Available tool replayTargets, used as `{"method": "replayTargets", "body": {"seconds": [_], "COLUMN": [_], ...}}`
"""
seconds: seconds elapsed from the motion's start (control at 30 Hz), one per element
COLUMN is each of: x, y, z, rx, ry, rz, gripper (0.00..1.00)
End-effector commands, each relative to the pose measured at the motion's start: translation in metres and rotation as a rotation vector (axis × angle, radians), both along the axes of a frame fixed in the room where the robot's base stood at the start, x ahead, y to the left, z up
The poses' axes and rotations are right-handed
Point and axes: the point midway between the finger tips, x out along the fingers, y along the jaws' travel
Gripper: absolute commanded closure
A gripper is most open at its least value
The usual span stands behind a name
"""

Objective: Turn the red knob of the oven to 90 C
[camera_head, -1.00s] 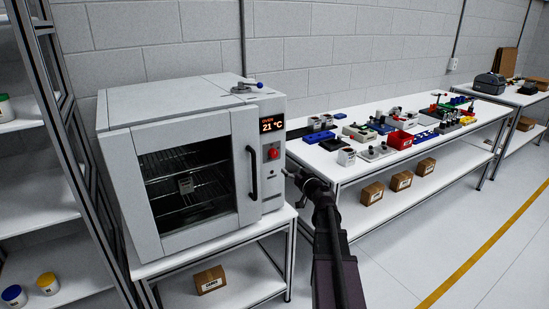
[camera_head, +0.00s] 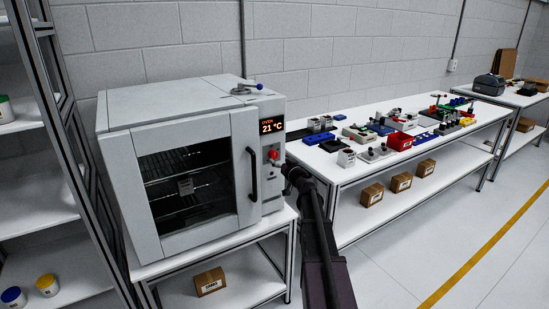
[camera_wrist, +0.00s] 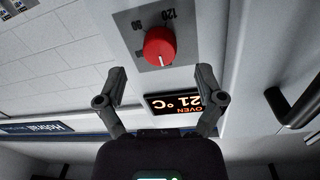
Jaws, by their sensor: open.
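The oven (camera_head: 180,110) is a white box with a glass door, and its display (camera_head: 271,126) reads 21 °C. The red knob (camera_head: 273,155) sits below the display on the front panel. In the wrist view, the red knob (camera_wrist: 160,47) appears upside down, with a white pointer mark on the side toward the display (camera_wrist: 180,103). Scale figures, 120 among them, show beyond it. My gripper (camera_wrist: 161,71) is open, its fingers to either side in the picture and short of the knob. In the head view, my gripper (camera_head: 286,165) is close to the knob; contact is not visible.
The black door handle (camera_head: 252,174) stands out left of the knob; it also shows at the right of the wrist view (camera_wrist: 293,105). A workbench (camera_head: 350,180) with many parts stands right of the oven. A shelf (camera_head: 35,160) stands at the left.

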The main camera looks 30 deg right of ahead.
Motion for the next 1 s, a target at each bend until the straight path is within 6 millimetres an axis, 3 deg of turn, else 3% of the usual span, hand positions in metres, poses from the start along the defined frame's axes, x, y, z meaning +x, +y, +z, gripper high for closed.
{"method": "replayTargets", "body": {"seconds": [0.1, 0.3, 0.77, 0.87, 1.0], "x": [0.020, 0.039, 0.044, 0.044, 0.044], "y": [-0.001, 0.000, 0.000, 0.000, 0.000], "z": [0.000, 0.000, 0.000, 0.000, 0.000], "rx": [0.000, 0.000, 0.000, 0.000, 0.000], "ry": [0.000, 0.000, 0.000, 0.000, 0.000], "rz": [0.001, 0.001, 0.000, 0.000, 0.000], "gripper": [0.13, 0.13, 0.13, 0.37, 0.78]}}
